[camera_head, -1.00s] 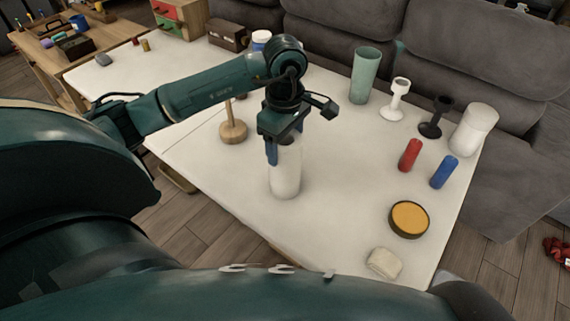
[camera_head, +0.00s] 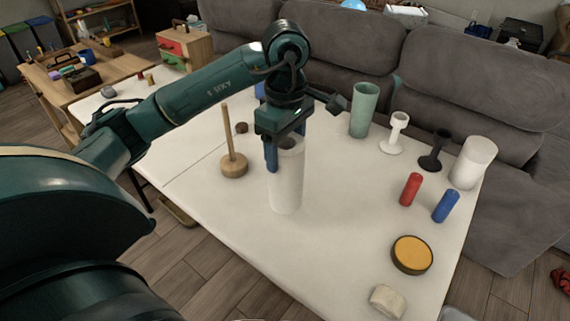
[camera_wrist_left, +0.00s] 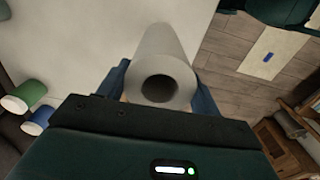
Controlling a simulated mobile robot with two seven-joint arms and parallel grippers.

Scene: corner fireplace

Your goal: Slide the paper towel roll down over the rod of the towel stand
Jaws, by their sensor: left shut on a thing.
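The paper towel roll (camera_head: 287,188) is a white upright cylinder with a hollow core. My left gripper (camera_head: 285,155) is shut on its upper part from above and holds it apparently a little above the table. In the left wrist view the open end of the roll (camera_wrist_left: 166,62) sits between the blue fingers (camera_wrist_left: 160,90). The towel stand (camera_head: 233,165), a round wooden base with a thin upright rod, stands on the table just left of the roll, apart from it. Its rod is empty. My right gripper is out of view.
On the white table (camera_head: 335,235) stand a green vase (camera_head: 363,110), white and black holders (camera_head: 395,135), a white canister (camera_head: 473,163), red (camera_head: 411,189) and blue (camera_head: 445,206) cylinders and an orange-topped round tin (camera_head: 411,255). A small dark ball (camera_head: 241,128) lies behind the stand.

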